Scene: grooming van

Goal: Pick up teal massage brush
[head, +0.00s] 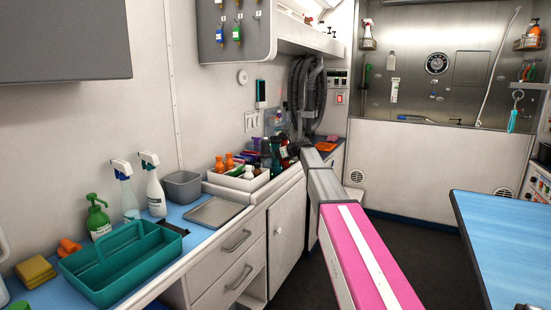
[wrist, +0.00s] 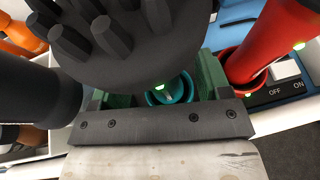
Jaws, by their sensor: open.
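A dark round pad with several thick blunt pegs (wrist: 125,40) fills the top middle of the wrist view. A teal round piece (wrist: 187,86) shows just below it; this looks like the teal massage brush, though I cannot tell how the two parts join. My gripper (wrist: 165,88) is open, with green jaw parts on both sides of the teal piece. The pad hides much of the space between them, and I cannot tell whether they touch it. In the head view my arm reaches towards the counter's far end; the gripper and brush cannot be made out there.
Close by in the wrist view are a red cylinder (wrist: 268,40), a blue device with an ON/OFF switch (wrist: 275,92) and a dark cylinder (wrist: 35,92). In the head view, a white bottle tray (head: 237,183) and teal caddy (head: 125,270) stand on the left counter. A blue table (head: 505,235) is right.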

